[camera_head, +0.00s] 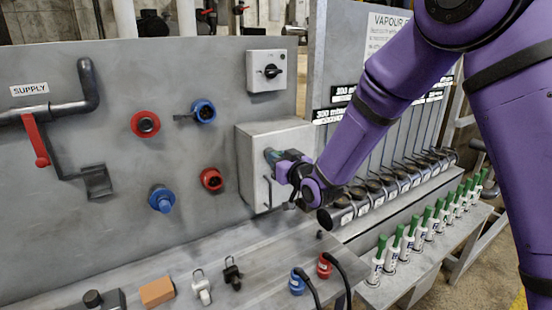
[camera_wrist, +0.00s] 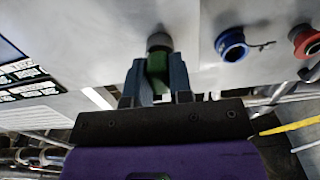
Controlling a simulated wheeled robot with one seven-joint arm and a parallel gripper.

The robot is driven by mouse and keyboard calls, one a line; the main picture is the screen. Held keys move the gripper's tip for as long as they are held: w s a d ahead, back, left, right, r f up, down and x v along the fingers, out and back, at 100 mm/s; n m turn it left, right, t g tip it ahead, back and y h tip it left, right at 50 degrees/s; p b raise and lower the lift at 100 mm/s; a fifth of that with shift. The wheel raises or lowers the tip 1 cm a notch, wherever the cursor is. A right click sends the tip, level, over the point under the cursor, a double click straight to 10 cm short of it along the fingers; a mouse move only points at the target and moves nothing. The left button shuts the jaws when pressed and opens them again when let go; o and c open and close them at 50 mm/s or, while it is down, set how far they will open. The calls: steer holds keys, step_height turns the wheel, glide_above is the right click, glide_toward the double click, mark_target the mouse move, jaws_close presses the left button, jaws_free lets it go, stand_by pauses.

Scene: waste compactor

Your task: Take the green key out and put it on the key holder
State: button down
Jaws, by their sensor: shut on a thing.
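The green key (camera_wrist: 157,66) shows in the wrist view between the two fingers of my gripper (camera_wrist: 157,88), which is shut on it. Beyond the key is a round grey lock (camera_wrist: 159,42) on a pale panel face; I cannot tell how far the key sits in it. In the head view my gripper (camera_head: 274,160) is at the front of a grey box (camera_head: 262,140) on the panel, and it hides the key. I cannot make out the key holder for certain.
Blue socket (camera_head: 203,111) and red sockets (camera_head: 145,124) sit on the panel left of the box. A rotary switch (camera_head: 268,71) is above it. The bench below holds an orange block (camera_head: 157,291) and padlocks (camera_head: 201,286). Several green-capped tubes (camera_head: 409,240) stand at right.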

steer(key=shift+s+d, duration=0.2)
steer(key=shift+s, duration=0.15)
stand_by(0.6)
steer(key=shift+v, duration=2.5)
stand_by(0.4)
